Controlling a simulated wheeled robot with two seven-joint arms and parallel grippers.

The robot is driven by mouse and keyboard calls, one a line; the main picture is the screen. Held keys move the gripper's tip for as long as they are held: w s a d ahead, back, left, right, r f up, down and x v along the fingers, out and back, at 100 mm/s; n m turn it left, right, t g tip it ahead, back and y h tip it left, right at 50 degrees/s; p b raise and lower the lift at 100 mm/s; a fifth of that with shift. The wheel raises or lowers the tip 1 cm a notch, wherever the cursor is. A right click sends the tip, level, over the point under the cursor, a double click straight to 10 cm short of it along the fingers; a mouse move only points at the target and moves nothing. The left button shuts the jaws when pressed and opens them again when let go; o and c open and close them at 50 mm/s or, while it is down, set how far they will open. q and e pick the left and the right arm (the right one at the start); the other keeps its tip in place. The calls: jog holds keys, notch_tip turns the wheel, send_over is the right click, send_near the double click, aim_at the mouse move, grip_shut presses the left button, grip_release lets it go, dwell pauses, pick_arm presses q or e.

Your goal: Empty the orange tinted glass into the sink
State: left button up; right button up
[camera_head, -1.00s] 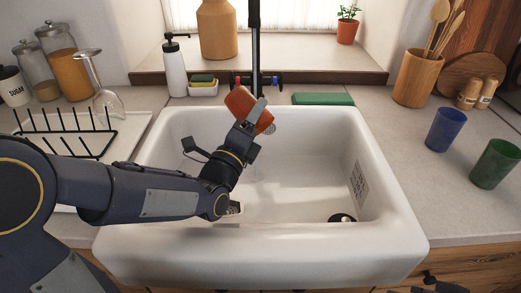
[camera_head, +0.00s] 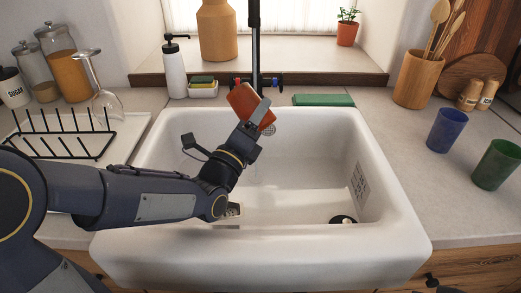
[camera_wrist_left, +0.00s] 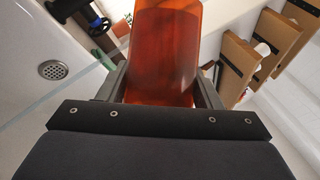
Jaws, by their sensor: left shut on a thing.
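The orange tinted glass (camera_head: 243,100) is in my left gripper (camera_head: 260,112), tilted over the back of the white sink (camera_head: 300,244). In the left wrist view, the glass (camera_wrist_left: 165,50) sits between the two fingers (camera_wrist_left: 160,88), which are shut on it. Its far end is cut off by the top of that view, and I cannot tell whether liquid is inside. A pale translucent streak crosses the left of the wrist view, beside the glass. My right gripper is not in view.
The black tap (camera_head: 254,50) rises just behind the glass. A dish rack (camera_head: 65,145) and upturned stemmed glass (camera_head: 105,98) stand left. Blue (camera_head: 446,130) and green (camera_head: 497,165) cups stand right. A green sponge (camera_head: 323,99) lies behind the sink, whose basin is largely open.

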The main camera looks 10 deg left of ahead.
pick_arm(q)
jog(key=shift+s+d+r+m, duration=0.1)
jog(key=shift+d+r+m, duration=0.05)
jog(key=shift+r+m, duration=0.4)
jog(key=shift+s+d+f+m+h+b, duration=0.1)
jog(key=shift+s+d+m+h+b, duration=0.1)
jog(key=shift+m+h+b, duration=0.55)
jog(key=shift+s+d+m+h+b, duration=0.15)
jog(key=shift+m+h+b, duration=0.3)
jog(key=shift+m+b, duration=0.45)
jog(key=shift+w, duration=0.1)
dwell(0.6)
